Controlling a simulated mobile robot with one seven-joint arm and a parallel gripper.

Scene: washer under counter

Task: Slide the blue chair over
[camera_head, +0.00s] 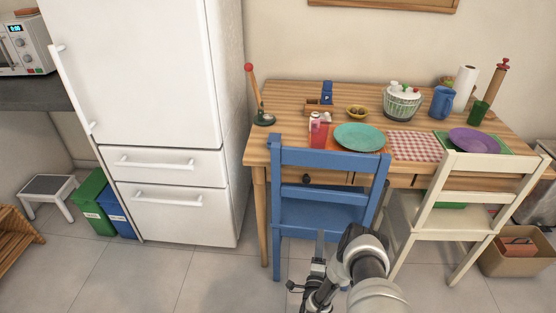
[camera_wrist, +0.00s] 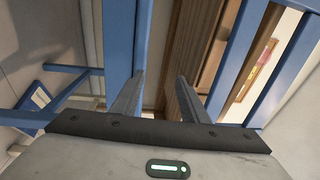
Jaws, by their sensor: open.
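The blue chair (camera_head: 325,215) stands upright at the left part of the wooden table, its backrest toward me and its seat under the table edge. My gripper (camera_head: 320,240) is low in front of the chair, near the lower backrest and seat. In the wrist view its two fingers (camera_wrist: 160,88) are apart with nothing clearly between them. Blue chair bars (camera_wrist: 143,40) cross that view, one upright lining up with the left fingertip. I cannot tell whether the gripper touches the chair. My arm hides part of the chair's lower right side.
A cream chair (camera_head: 463,205) stands close to the right. The table (camera_head: 290,95) holds a teal plate (camera_head: 359,137), a purple plate (camera_head: 474,140) and other tableware. A white fridge (camera_head: 175,80) is at the left. Open floor (camera_head: 205,275) lies left of the blue chair.

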